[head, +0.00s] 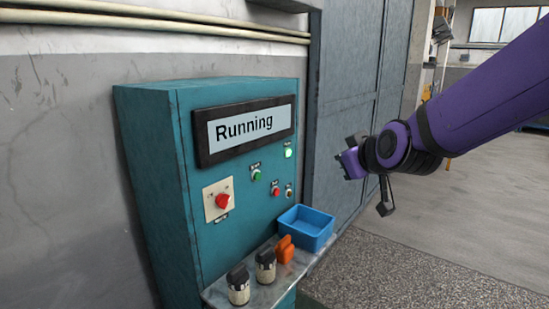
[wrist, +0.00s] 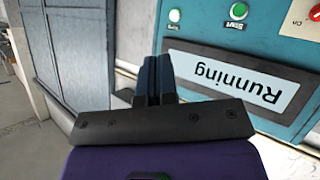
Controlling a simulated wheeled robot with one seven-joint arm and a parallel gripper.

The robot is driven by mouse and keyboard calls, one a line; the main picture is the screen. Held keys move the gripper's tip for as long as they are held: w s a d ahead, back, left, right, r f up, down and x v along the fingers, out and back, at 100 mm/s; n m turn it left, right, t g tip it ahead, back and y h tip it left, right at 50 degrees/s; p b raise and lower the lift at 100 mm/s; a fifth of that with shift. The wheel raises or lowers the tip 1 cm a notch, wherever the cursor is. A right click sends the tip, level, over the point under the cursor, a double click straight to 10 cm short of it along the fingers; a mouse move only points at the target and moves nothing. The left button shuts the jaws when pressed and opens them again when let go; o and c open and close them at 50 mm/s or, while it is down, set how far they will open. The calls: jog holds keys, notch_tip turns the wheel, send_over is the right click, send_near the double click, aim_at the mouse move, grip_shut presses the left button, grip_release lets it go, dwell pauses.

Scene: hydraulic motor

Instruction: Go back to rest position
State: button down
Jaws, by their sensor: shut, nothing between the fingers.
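My gripper (wrist: 155,80) is shut and empty, its two dark fingers side by side in the wrist view. In the head view my purple arm comes in from the right, and my gripper, partly hidden by the wrist, hangs in the air right of the teal control cabinet (head: 150,185), apart from it. The cabinet's display (head: 244,128) reads "Running"; it shows upside down in the wrist view (wrist: 235,83). A green light (head: 288,152) glows on the panel. Below it are a green button (head: 257,176), a red button (head: 276,190) and a red rotary switch (head: 222,201).
A shelf (head: 215,294) at the cabinet's front holds a blue bin (head: 310,232), an orange object (head: 285,249) and two dark-topped cylinders (head: 238,285) (head: 265,266). A grey metal door (head: 345,110) stands behind. The floor at the right (head: 450,220) is open.

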jog(key=s+d+m+g+h, duration=0.1)
jog(key=s+d+m+g, duration=0.1)
jog(key=s+d, duration=0.3)
jog(key=s+d+r+m+g+h, duration=0.1)
jog(key=s+d, duration=0.3)
jog(key=s, duration=0.8)
jog(key=s+d+m+g+h, duration=0.1)
jog(key=s+d+m+g, duration=0.2)
jog(key=s, duration=0.5)
jog(key=d+g, duration=0.1)
jog(key=d, duration=0.1)
jog(key=shift+s+d+r+m, duration=0.35)
jog(key=shift+m, duration=0.05)
